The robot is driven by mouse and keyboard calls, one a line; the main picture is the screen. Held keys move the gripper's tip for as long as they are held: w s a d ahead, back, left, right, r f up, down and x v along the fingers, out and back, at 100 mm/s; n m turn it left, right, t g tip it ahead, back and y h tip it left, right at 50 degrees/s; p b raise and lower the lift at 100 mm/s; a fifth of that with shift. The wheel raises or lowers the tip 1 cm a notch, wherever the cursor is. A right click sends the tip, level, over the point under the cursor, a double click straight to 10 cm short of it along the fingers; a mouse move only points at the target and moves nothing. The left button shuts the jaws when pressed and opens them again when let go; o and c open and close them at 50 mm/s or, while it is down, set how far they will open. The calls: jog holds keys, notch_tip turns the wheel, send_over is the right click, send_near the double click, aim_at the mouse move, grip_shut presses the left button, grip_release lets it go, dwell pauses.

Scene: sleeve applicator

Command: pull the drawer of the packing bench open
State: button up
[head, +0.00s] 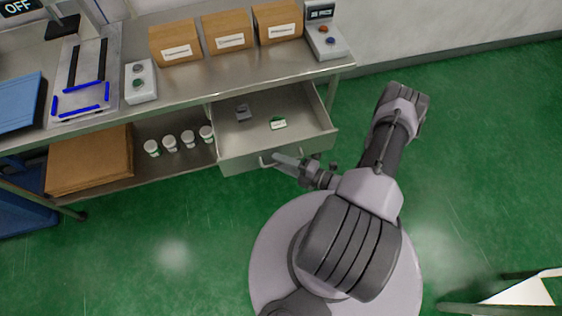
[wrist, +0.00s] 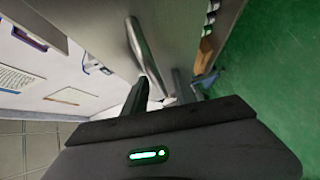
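The packing bench (head: 200,88) runs along the back left in the head view. Its drawer (head: 233,152) stands well open, with the inside visible. In it lie a small grey object (head: 243,113) and a small green and white item (head: 278,124). A bar handle (head: 266,161) is on the drawer front; it shows as a pale bar in the wrist view (wrist: 143,52). My gripper (head: 308,168) is at the handle's right part. In the wrist view its two dark fingers (wrist: 163,85) stand apart on either side of the bar, with a gap showing on the right.
Brown boxes (head: 226,33) and button boxes (head: 141,82) stand on the bench top. White-lidded jars (head: 187,139) and a large carton (head: 90,161) are on the lower shelf. The green floor (head: 150,245) before the bench is clear. A white-topped stand (head: 520,293) is at lower right.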

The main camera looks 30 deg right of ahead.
dwell(0.4)
jog(key=p+v, duration=0.2)
jog(key=v, duration=1.5)
jog(key=shift+d, duration=0.15)
jog(key=shift+s, duration=0.15)
